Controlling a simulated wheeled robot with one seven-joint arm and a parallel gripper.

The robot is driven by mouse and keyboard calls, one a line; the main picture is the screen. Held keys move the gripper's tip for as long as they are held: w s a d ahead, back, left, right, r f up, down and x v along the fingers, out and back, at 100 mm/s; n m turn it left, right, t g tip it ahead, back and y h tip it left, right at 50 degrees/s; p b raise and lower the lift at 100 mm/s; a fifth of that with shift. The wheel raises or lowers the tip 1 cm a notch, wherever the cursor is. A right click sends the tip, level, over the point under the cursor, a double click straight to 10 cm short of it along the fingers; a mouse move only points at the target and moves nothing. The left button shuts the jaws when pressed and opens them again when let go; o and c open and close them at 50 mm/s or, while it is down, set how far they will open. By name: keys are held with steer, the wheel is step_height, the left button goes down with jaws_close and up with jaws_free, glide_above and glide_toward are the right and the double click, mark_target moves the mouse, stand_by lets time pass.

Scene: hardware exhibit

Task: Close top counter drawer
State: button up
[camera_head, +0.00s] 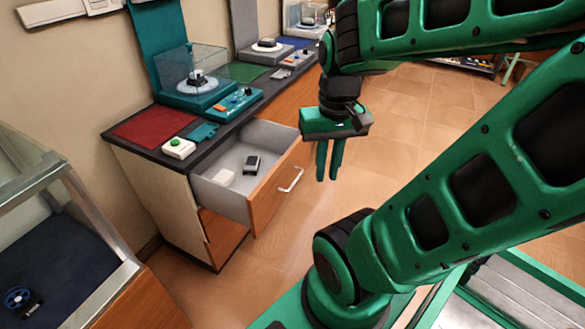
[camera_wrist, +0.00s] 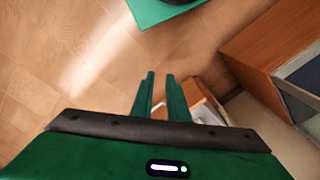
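The top counter drawer (camera_head: 274,190) is pulled out from the counter in the head view. It has a wooden front with a pale bar handle (camera_head: 291,180) and grey inner walls. A small black object (camera_head: 252,165) and a white block (camera_head: 222,178) lie inside it. My gripper (camera_head: 328,178) hangs with its fingers down, to the right of the drawer front and apart from it in the picture. Its two green fingers (camera_wrist: 160,75) show a gap with nothing between them, so it is open. In the wrist view a wooden piece with a pale part (camera_wrist: 205,98) is partly hidden behind the fingers.
The dark countertop (camera_head: 205,149) carries a red mat (camera_head: 150,128), a clear-covered display (camera_head: 195,80) and small devices. A glass case (camera_head: 95,220) on a wooden base stands at the lower left. Tiled floor (camera_head: 420,110) is open behind my gripper.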

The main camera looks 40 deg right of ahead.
steer(key=w+d+f+t, duration=0.1)
steer(key=w+d+f, duration=0.2)
steer(key=w, duration=0.1)
steer(key=w+d+f+m+t, duration=0.1)
steer(key=w+d+f, duration=0.2)
steer(key=w, duration=0.1)
steer(key=w+d+f+m+t, duration=0.1)
steer(key=w+d+f, duration=0.2)
steer(key=w, duration=0.2)
steer(key=shift+d+f+t, duration=0.15)
steer(key=shift+f+t, duration=0.15)
steer(key=shift+f, duration=0.05)
jaws_close()
steer(key=m+t+h, duration=0.2)
steer(key=m+t, duration=0.1)
steer(key=m, duration=0.1)
glide_toward(298, 161)
step_height(298, 161, down, 4)
steer(key=w, duration=0.1)
steer(key=shift+w+d+r, duration=0.15)
steer(key=shift+w+d, duration=0.05)
steer(key=shift+w, duration=0.5)
steer(key=shift+d, duration=0.1)
